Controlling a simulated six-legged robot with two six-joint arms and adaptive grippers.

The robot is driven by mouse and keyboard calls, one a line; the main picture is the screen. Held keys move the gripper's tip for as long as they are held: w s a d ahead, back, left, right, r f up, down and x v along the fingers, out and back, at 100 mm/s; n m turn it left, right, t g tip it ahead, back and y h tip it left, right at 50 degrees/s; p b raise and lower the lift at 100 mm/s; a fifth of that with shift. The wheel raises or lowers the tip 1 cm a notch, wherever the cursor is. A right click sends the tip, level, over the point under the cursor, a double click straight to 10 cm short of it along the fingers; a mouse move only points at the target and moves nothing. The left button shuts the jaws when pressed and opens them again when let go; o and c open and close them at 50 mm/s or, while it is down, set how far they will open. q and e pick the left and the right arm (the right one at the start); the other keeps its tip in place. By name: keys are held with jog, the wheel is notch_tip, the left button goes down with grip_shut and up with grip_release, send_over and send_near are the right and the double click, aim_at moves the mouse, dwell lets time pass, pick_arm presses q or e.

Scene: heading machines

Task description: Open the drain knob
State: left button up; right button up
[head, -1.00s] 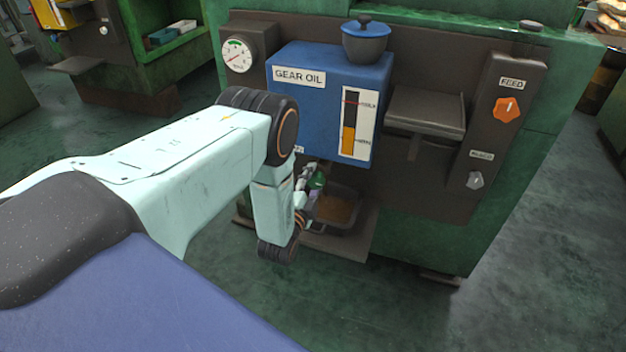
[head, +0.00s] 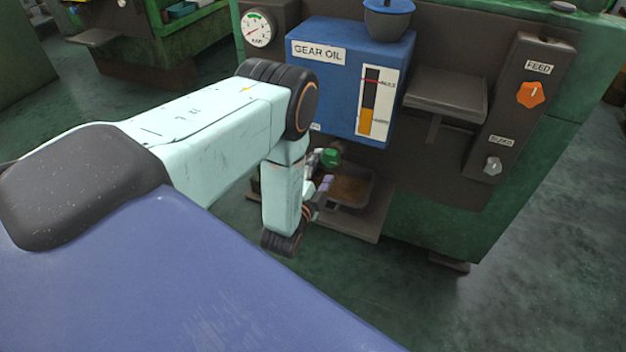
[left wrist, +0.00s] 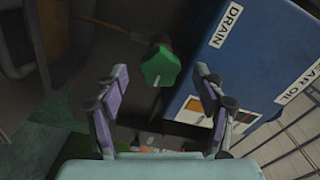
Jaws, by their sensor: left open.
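The green drain knob (left wrist: 160,67) shows in the left wrist view, ahead of my left gripper and centred between its fingers. In the head view the knob (head: 331,157) sits below the blue gear oil tank (head: 340,85), above a dark pan. My left gripper (left wrist: 158,88) is open, with one finger on each side of the view and nothing between the pads. In the head view the gripper (head: 322,180) is partly hidden by my own left arm. Contact with the knob does not show. My right gripper is not in view.
The oil pan (head: 350,192) rests on a ledge (head: 362,226) under the tank. A DRAIN label (left wrist: 226,23) is on the tank. A grey shelf (head: 447,95) and a panel with an orange feed knob (head: 530,95) are to the right. The floor in front is clear.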

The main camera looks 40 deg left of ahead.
pick_arm(q)
jog(key=v, duration=0.7)
jog(key=shift+s, duration=0.4)
jog(key=shift+d, duration=0.1)
jog(key=s+d+f+n+g+h, duration=0.35)
jog(key=s+f+n+g, duration=0.5)
jog(key=s+f, duration=0.4)
jog(key=s+d+r+n+g, duration=0.1)
jog(key=s+d+r+g, duration=0.1)
jog(key=s, duration=0.6)
jog(key=s+d+r+n+g, duration=0.2)
jog(key=s+d+r+g, duration=0.1)
jog(key=s+d+g, duration=0.2)
jog(key=shift+s+r+g+h, duration=0.4)
jog(key=shift+s+g, duration=0.55)
jog(key=shift+s, duration=0.55)
